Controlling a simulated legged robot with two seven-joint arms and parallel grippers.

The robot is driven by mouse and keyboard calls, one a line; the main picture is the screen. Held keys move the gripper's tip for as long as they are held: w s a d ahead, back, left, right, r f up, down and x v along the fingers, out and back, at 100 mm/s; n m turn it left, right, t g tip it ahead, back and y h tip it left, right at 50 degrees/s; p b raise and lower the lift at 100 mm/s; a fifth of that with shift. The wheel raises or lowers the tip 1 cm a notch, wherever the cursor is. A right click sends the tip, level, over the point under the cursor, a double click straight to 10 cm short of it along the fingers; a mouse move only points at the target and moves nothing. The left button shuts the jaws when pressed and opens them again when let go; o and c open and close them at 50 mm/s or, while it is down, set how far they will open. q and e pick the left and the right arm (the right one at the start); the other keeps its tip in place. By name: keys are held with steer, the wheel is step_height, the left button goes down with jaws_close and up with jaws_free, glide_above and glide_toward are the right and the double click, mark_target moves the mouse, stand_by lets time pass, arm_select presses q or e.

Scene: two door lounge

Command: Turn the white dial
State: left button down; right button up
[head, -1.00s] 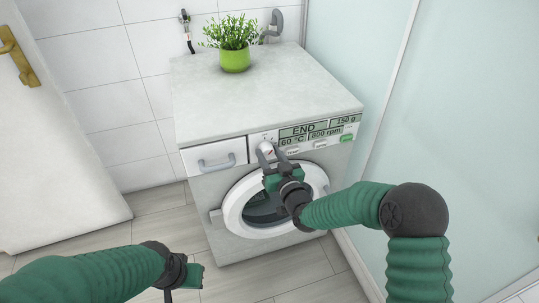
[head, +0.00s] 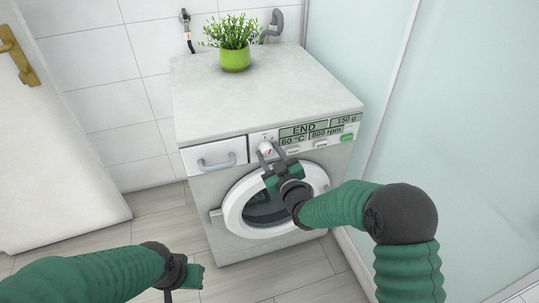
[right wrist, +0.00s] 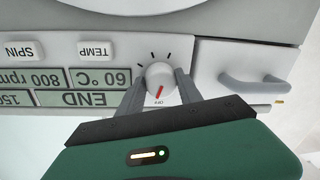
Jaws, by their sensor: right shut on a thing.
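The white dial (right wrist: 157,80) is a round knob on the washing machine's front panel, with a red pointer line. In the right wrist view the red line points close to the OFF mark, with dark tick marks on the far side. The dial also shows in the head view (head: 265,147), partly covered by the fingers. My right gripper (head: 270,150) is shut on the dial, one finger on each side of it. My left gripper (head: 189,276) is low at the left of the head view, apart from the machine; its jaws are not clear.
The washing machine (head: 205,110) has a round door (head: 232,214) below the panel and a drawer handle (head: 216,163) left of the dial. A green potted plant (head: 235,60) stands on top. A glass partition (head: 440,110) is close on the right. Floor is free at the left.

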steer(key=shift+n, duration=1.6)
steer(key=o, duration=1.1)
steer(key=p+v, duration=0.2)
steer(key=v, duration=1.4)
steer(key=shift+s+r, duration=0.2)
steer(key=shift+s, duration=0.25)
